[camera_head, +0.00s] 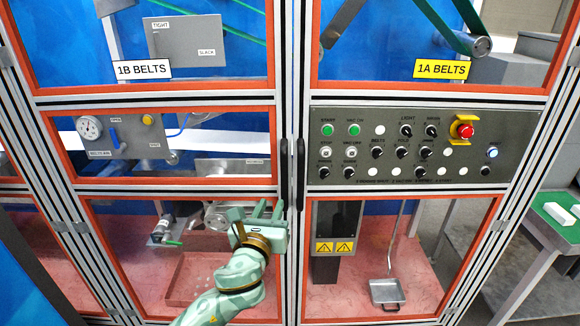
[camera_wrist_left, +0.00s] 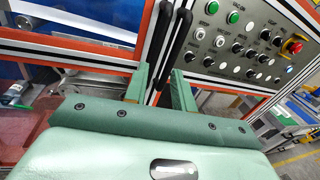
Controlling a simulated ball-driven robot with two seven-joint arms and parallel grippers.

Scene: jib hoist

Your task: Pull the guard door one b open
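Guard door one b is the left door with an orange-red frame (camera_head: 150,181) and a "1B BELTS" label (camera_head: 142,70). It looks shut in the head view. Its dark upright handle (camera_head: 284,160) is at its right edge, beside the neighbouring door's dark handle (camera_head: 300,174). My left gripper (camera_head: 267,208) is in front of the lower part of this door, just below and left of the handles. In the left wrist view its two fingers (camera_wrist_left: 160,82) are apart with nothing clearly held. Both handles show beyond them, the left one (camera_wrist_left: 158,38) nearer the left finger. My right gripper is out of view.
The control panel (camera_head: 425,148) with a red emergency button (camera_head: 464,129) is on the right door. An aluminium post stands between the doors. Behind the lower windows are a red tray (camera_head: 190,300) and a metal pan (camera_head: 386,292). A grey table (camera_head: 548,240) stands at right.

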